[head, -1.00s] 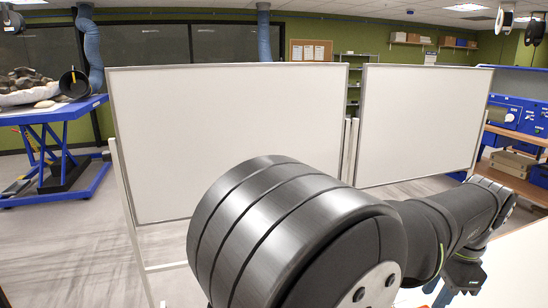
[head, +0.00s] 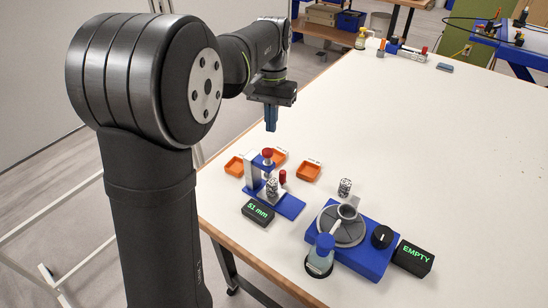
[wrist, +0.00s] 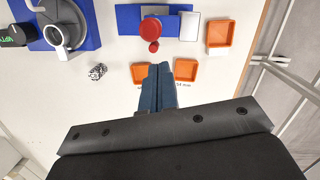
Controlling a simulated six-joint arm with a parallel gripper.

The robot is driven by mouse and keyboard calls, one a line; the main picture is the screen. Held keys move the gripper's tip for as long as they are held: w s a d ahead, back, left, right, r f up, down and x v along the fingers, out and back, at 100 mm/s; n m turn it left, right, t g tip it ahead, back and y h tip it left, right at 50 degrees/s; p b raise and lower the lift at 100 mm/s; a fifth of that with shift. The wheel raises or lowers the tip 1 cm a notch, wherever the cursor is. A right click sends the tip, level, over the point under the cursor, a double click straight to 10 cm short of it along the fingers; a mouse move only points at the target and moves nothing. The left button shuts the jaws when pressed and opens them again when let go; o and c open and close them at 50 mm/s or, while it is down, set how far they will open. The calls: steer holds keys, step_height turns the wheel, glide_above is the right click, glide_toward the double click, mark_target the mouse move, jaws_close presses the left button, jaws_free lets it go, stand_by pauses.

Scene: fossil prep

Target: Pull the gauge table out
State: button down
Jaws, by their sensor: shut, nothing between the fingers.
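The gauge stands on a blue base (head: 289,206) at the table's left, with a pale upright (head: 251,172) and a red top knob (head: 267,153). Under the top knob a speckled cylinder (head: 272,187) stands on a small grey plate, apparently the gauge table. A smaller red knob (head: 283,177) is beside it and also shows in the wrist view (wrist: 153,46). The display (head: 258,211) reads 51 mm. My gripper (head: 271,127) is shut and empty, pointing down above and behind the gauge. In the wrist view its fingertips (wrist: 160,68) appear between two orange trays, near the small red knob.
Orange trays (head: 309,171) surround the gauge's far and left sides. A blue turntable unit (head: 369,259) stands to the right, with a bottle (head: 320,257), a speckled piece (head: 345,186) and a display (head: 413,258) reading EMPTY. The white tabletop (head: 470,180) is clear further right.

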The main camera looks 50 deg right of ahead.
steer(key=w+d+f+n+g, duration=0.3)
steer(key=w+d+f+n, duration=0.4)
steer(key=n, duration=0.2)
steer(key=x, duration=0.9)
steer(key=shift+s+a+f, duration=0.1)
steer(key=shift+s+a, duration=0.05)
steer(key=shift+a, duration=0.25)
steer(key=s, duration=0.1)
steer(key=a, duration=0.1)
steer(key=s, duration=0.1)
steer(key=shift+s+a+f, duration=0.2)
steer(key=shift+s+f, duration=0.1)
steer(key=shift+s, duration=0.05)
steer(key=shift+s+a, duration=0.3)
steer(key=shift+s, duration=0.25)
steer(key=s, duration=0.6)
steer(key=shift+s, duration=0.3)
